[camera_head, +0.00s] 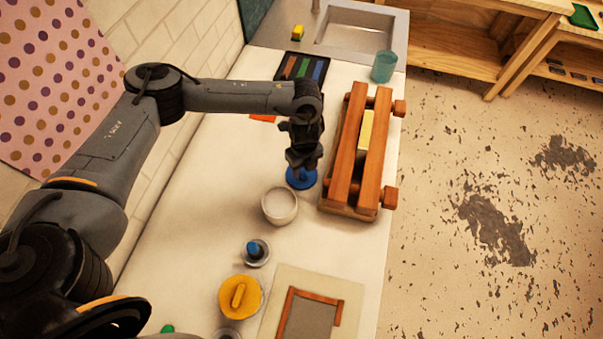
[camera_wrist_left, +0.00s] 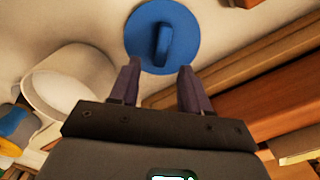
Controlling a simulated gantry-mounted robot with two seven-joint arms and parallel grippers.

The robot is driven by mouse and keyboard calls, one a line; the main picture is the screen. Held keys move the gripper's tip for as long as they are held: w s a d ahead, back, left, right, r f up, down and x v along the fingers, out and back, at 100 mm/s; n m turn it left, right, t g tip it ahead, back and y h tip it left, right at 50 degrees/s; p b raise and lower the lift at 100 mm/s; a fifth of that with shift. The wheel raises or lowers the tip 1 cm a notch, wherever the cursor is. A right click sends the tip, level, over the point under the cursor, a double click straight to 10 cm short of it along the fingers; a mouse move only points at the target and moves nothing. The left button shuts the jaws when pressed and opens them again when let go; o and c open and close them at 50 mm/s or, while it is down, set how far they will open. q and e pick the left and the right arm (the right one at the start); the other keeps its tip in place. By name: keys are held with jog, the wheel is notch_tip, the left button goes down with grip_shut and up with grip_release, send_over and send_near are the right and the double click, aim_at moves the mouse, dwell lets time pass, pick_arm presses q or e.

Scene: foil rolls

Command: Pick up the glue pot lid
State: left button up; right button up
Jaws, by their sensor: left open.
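The blue round lid (camera_head: 301,178) lies on the white counter just behind the white pot. In the left wrist view the lid (camera_wrist_left: 184,45) shows as a blue disc with a raised bar handle (camera_wrist_left: 162,44). My left gripper (camera_head: 303,166) is over the lid in the head view and hides part of it. In the left wrist view my left gripper's fingers (camera_wrist_left: 159,83) are apart, with nothing between them, and point at the lid. The white open pot (camera_head: 280,206) stands in front of the lid, and shows in the left wrist view (camera_wrist_left: 68,85). My right gripper is not in view.
A wooden press (camera_head: 372,150) stands close to the right of the lid. A yellow lid with a handle (camera_head: 240,297), a small blue-topped pot (camera_head: 257,252) and a framed board (camera_head: 312,310) lie nearer. A teal cup (camera_head: 384,66) and sink (camera_head: 357,35) are at the back.

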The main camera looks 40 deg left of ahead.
aim_at(303, 174)
pick_arm(q)
jog(key=shift+a+f, duration=0.1)
jog(key=shift+f, duration=1.65)
jog(key=shift+c, duration=0.3)
grip_shut()
